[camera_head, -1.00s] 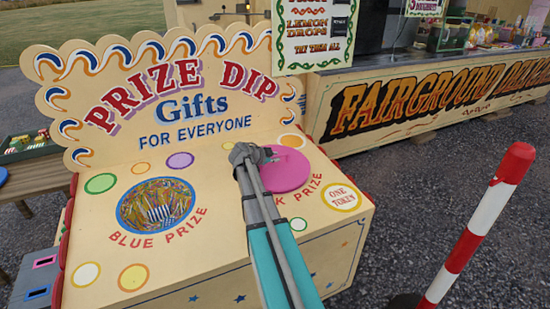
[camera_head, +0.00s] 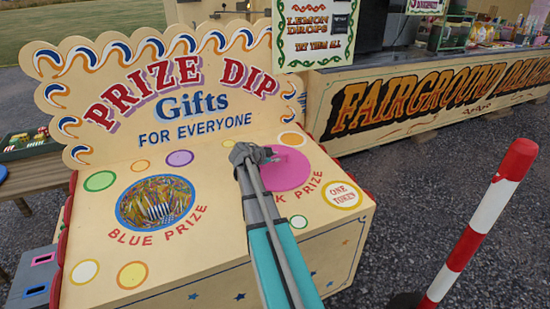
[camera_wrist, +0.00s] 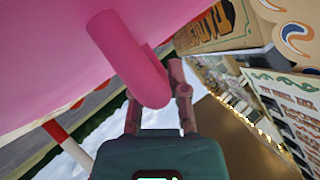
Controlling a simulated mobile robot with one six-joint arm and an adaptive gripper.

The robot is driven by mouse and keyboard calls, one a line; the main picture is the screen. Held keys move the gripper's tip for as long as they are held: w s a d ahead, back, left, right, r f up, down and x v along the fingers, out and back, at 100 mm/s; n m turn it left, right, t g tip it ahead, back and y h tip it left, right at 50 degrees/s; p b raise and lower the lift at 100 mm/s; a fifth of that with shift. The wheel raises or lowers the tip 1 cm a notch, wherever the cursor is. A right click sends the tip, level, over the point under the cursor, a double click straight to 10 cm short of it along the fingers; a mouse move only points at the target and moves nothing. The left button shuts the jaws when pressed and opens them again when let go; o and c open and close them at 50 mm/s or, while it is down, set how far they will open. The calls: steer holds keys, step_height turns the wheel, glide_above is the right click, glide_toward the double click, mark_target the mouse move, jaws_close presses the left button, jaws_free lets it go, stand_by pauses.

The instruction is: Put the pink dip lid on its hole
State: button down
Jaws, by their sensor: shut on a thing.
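The pink dip lid (camera_head: 286,171) is a flat round disc over the right side of the cream stall top, by the partly covered "PINK PRIZE" lettering. In the wrist view its pink underside or face and thick curved handle (camera_wrist: 128,62) fill the upper left. My gripper (camera_head: 262,154) is shut on the lid's handle; its fingers show at both sides of the handle in the wrist view (camera_wrist: 158,98). The pink hole is hidden by the lid and my arm. I cannot tell whether the lid touches the stall top.
The open blue prize hole (camera_head: 157,203), full of coloured strips, lies left of my arm. The "PRIZE DIP" backboard (camera_head: 185,95) rises behind. A red and white striped post (camera_head: 478,223) stands at the right. A sweets counter (camera_head: 430,95) is at the back right.

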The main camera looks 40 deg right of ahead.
stand_by(0.4)
steer(key=c, duration=0.6)
jaws_free()
steer(key=shift+o, duration=0.2)
steer(key=r+p, duration=1)
steer(key=shift+s, duration=0.35)
steer(key=s+a+r+n+p, duration=0.1)
steer(key=s+r+p, duration=0.1)
steer(key=r+p, duration=0.8)
steer(key=s+a+r+n+t+p, duration=0.1)
steer(key=s+a+r+p, duration=0.1)
steer(key=r+p, duration=0.8)
steer(key=shift+s+y, duration=0.3)
steer(key=shift+s, duration=0.25)
steer(key=shift+p, duration=0.3)
steer(key=shift+t, duration=0.3)
stand_by(0.3)
